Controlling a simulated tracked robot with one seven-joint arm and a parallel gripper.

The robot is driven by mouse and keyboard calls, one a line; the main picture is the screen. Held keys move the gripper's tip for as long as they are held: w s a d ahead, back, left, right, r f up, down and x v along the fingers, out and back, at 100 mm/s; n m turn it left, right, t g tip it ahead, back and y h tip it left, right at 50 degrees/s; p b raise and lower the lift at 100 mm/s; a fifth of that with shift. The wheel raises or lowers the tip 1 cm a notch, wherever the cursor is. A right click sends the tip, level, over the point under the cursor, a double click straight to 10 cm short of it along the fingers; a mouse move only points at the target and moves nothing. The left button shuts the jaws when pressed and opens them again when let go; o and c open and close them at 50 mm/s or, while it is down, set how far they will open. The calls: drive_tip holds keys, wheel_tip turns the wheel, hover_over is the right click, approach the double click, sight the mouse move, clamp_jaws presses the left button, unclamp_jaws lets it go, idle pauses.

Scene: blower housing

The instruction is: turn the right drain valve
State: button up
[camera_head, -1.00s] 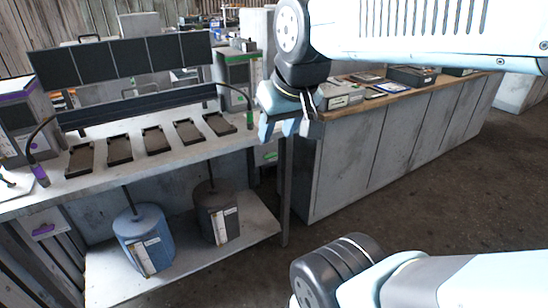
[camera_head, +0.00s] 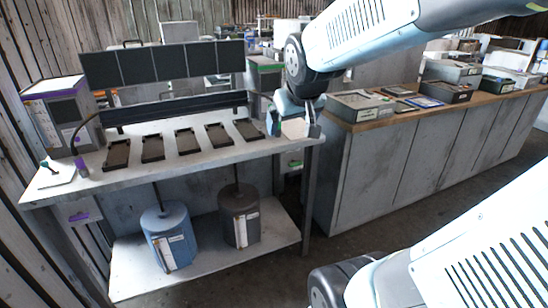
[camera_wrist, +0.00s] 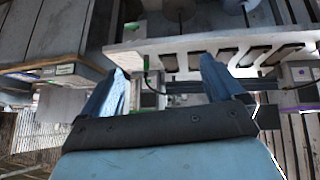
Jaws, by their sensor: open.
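A small grey box with a green mark (camera_head: 291,161) hangs under the right end of the bench. It may be the right drain valve, but its handle is too small to make out. Its green mark also shows near the top of the wrist view (camera_wrist: 131,26). A similar box with a purple mark (camera_head: 78,212) hangs under the bench's left end. My gripper (camera_head: 293,127) is open and empty, above the bench's right end in the picture and higher than the green-marked box. In the wrist view its two blue fingers (camera_wrist: 165,65) stand wide apart with nothing between them.
The bench (camera_head: 130,178) carries several dark trays in a row. A blue bucket (camera_head: 168,238) and a dark bucket (camera_head: 239,217) stand on its lower shelf. A long grey cabinet (camera_head: 375,165) with boxes on top stands to the right. A strip of floor is free before it.

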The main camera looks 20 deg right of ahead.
sight(297, 165)
drive_tip(key=w+d+f, duration=0.1)
drive_tip(key=w+d, duration=0.1)
drive_tip(key=w, duration=0.2)
drive_tip(key=w+d+f+t, duration=0.1)
drive_tip(key=w+d+f, duration=0.1)
drive_tip(key=w, duration=0.2)
drive_tip(key=w+d+f+t, duration=0.1)
drive_tip(key=w+d+f, duration=0.1)
drive_tip(key=w, duration=0.2)
drive_tip(key=shift+w+d+f+n+h, duration=0.2)
drive_tip(key=shift+w+f+n+h, duration=0.05)
drive_tip(key=shift+n+h, duration=0.15)
drive_tip(key=w+d+f+n+t, duration=0.1)
drive_tip(key=w+d+f+t, duration=0.1)
drive_tip(key=w+d+f, duration=0.65)
drive_tip(key=s+d+f+m+t+y, duration=0.1)
drive_tip(key=d+f+t, duration=0.2)
drive_tip(key=f, duration=0.9)
drive_tip(key=d+f+t+y, duration=0.2)
drive_tip(key=d+f+t, duration=0.15)
drive_tip(key=f, duration=0.85)
drive_tip(key=w, duration=0.9)
drive_tip(key=w+a, duration=0.1)
drive_tip(key=w, duration=0.3)
drive_tip(key=shift+w+a, duration=0.1)
drive_tip(key=shift+w, duration=0.25)
